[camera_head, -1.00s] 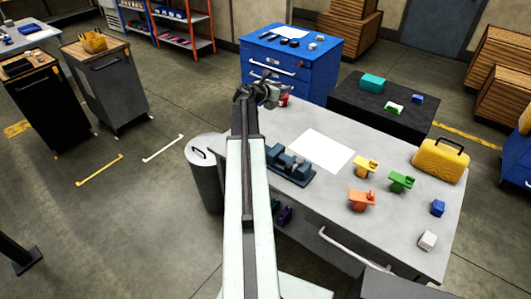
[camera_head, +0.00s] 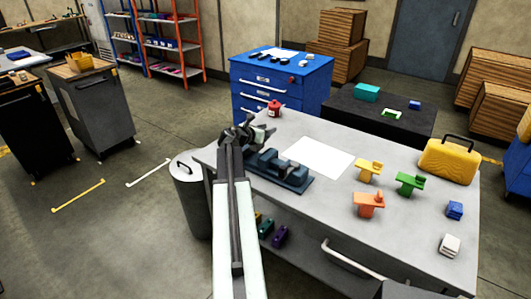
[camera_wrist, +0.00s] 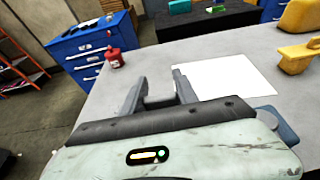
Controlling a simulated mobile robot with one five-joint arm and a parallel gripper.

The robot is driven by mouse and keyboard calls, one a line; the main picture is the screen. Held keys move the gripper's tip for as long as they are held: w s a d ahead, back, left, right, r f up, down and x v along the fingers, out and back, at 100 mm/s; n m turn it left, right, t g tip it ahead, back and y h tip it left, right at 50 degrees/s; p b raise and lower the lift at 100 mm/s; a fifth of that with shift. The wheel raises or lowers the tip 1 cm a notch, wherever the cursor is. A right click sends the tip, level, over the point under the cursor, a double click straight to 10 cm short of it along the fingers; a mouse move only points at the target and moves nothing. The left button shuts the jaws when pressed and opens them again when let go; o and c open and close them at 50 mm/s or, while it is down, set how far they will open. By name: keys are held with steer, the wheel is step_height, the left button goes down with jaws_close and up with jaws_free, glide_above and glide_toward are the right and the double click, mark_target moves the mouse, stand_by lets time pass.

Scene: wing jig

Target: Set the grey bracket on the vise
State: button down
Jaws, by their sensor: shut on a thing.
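My gripper (camera_head: 256,131) is shut on the grey bracket (camera_wrist: 158,98), of which only a small part shows between the fingers in the wrist view. In the head view the gripper is over the table's left end, just behind and left of the vise. The dark blue-grey vise (camera_head: 282,171) stands at the table's left front edge. In the wrist view a blue-grey part of the vise (camera_wrist: 283,124) shows at the right, mostly hidden by my gripper body. Whether the bracket touches anything cannot be told.
A white sheet (camera_head: 317,157) lies right of the vise. Yellow (camera_head: 368,171), green (camera_head: 409,183) and orange (camera_head: 368,204) brackets stand farther right. A red can (camera_head: 274,108) is at the table's back left corner. A yellow case (camera_head: 447,162) stands at the right.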

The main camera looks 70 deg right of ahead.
step_height(320, 180, down, 6)
steer(key=b, duration=0.4)
steer(key=shift+r, duration=0.3)
steer(key=shift+f, duration=0.25)
steer(key=c, duration=0.9)
jaws_free()
steer(key=shift+r, duration=0.1)
steer(key=shift+r, duration=0.15)
steer(key=p+v, duration=0.3)
steer(key=v, duration=0.9)
steer(key=shift+p, duration=0.35)
